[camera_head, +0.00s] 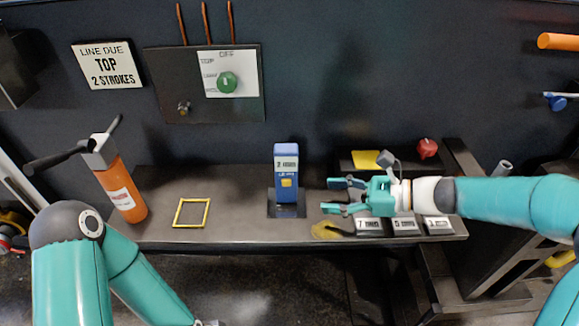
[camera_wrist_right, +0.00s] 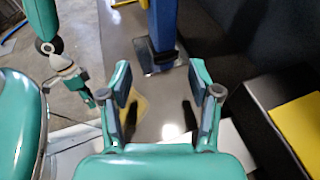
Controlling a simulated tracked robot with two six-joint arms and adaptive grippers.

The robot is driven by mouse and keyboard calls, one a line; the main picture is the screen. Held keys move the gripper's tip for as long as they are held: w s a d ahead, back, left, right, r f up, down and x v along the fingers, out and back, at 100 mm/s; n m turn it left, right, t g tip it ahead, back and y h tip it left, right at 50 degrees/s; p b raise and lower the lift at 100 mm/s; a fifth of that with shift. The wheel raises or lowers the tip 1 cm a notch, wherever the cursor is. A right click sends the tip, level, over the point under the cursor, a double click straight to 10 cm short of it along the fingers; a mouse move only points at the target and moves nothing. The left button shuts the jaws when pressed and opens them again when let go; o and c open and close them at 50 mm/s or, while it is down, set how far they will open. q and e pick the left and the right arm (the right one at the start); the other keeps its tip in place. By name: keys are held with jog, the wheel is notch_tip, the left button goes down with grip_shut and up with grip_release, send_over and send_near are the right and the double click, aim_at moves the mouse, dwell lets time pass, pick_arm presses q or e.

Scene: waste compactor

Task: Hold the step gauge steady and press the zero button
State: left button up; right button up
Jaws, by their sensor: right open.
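In the right wrist view the gauge (camera_wrist_right: 163,25) stands beyond the open fingertips (camera_wrist_right: 158,80). My left arm is at the lower left of the head view, its gripper cut off at the bottom edge. The left gripper (camera_wrist_right: 104,97) shows small in the wrist view; its opening is unclear.
The bench (camera_head: 245,228) holds an orange cylinder with a black handle (camera_head: 122,195), a yellow square frame (camera_head: 191,213), and labelled grey blocks (camera_head: 405,227) under my right gripper. A yellow pad (camera_head: 365,159) and red knob (camera_head: 427,148) are behind.

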aim_at(291, 193)
jog(key=shift+w+a+r, duration=0.1)
jog(key=shift+w+a+b, duration=0.25)
jog(key=shift+a+b, duration=0.05)
jog(key=shift+a, duration=0.25)
jog(key=b+x, duration=0.2)
jog(key=x, duration=0.4)
jog(key=shift+w+a+f, duration=0.1)
jog(key=shift+a+f, duration=0.15)
jog(key=shift+f, duration=0.05)
pick_arm(q)
jog(key=shift+w+f+b, duration=0.15)
jog(key=shift+f+b, duration=0.3)
jog(key=shift+f, duration=1.25)
pick_arm(e)
jog(key=shift+x, duration=1.05)
jog(key=shift+r, duration=0.15)
jog(key=c, duration=0.9)
pick_arm(q)
grip_shut()
pick_arm(e)
jog(key=shift+c, duration=0.2)
